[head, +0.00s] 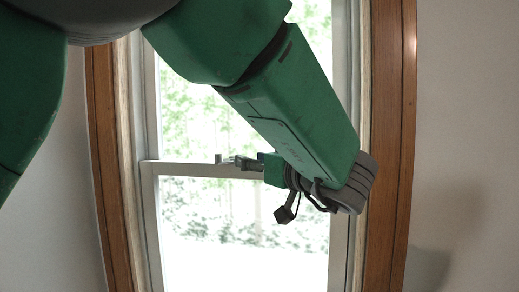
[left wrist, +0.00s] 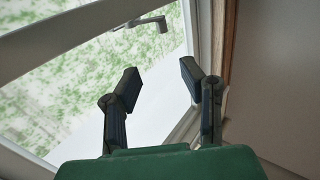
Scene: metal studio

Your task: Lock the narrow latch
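The narrow latch (head: 218,158) is a small grey metal piece on the window's middle rail, just left of my left gripper in the head view. It also shows in the left wrist view, where the latch (left wrist: 152,23) is at the top with its short lever, beyond the fingertips. My left gripper (head: 236,162) is at rail height in the head view. In the left wrist view the left gripper (left wrist: 160,77) has its two dark fingers apart, with nothing between them. A gap shows between fingers and latch there. My right gripper is not in view.
The window's pale middle rail (head: 185,169) runs across between glass panes. Brown wooden trim (head: 397,150) stands on the right and wooden trim (head: 107,160) on the left. A plain wall (head: 465,130) lies to the right. My green forearm covers part of the window.

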